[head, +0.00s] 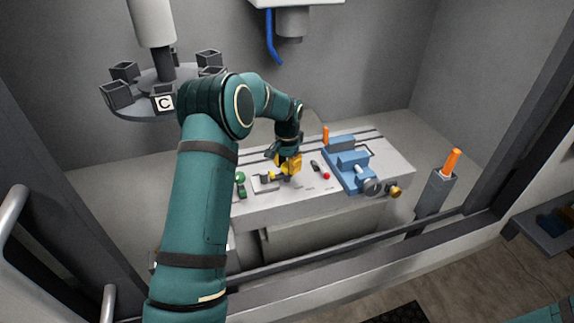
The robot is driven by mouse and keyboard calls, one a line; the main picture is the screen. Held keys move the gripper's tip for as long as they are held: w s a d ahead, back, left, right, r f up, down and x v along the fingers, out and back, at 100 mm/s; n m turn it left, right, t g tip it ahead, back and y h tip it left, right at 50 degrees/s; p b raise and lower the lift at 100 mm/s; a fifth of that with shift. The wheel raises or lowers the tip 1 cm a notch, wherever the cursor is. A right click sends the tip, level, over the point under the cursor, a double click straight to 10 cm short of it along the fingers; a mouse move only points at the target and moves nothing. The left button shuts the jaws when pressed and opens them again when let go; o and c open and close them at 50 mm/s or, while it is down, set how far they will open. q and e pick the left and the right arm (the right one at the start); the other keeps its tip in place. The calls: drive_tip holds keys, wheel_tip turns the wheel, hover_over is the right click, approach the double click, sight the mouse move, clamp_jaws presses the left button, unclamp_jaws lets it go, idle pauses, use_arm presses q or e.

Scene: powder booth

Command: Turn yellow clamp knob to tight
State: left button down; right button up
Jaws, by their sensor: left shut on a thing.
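The yellow clamp knob (294,167) shows in the head view on the grey bench, left of the blue vise. My left gripper (287,156) reaches down onto it from above, its fingers closed on the knob. The gripper covers part of the knob, so its exact angle and any tight marking cannot be read. The clamp's yellow and dark lower part (270,177) lies just left of the knob, on a light plate. My right gripper is not in view.
A blue vise (350,167) stands right of the knob. A small red knob (326,176), a green part (240,180) and an orange post (325,135) are nearby. A round carousel with dark cups (117,95) is at the back left. The grey bench (285,204) is clear in front.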

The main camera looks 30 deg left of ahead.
sight(288, 165)
use_arm(q)
drive_tip(key=m, duration=0.6)
drive_tip(key=shift+r+m, duration=0.1)
drive_tip(key=shift+m, duration=0.2)
drive_tip(key=shift+d, duration=0.1)
idle(0.3)
drive_tip(key=c, duration=0.5)
unclamp_jaws()
wheel_tip(288, 165, up, 12)
drive_tip(key=shift+f, duration=0.1)
idle(0.5)
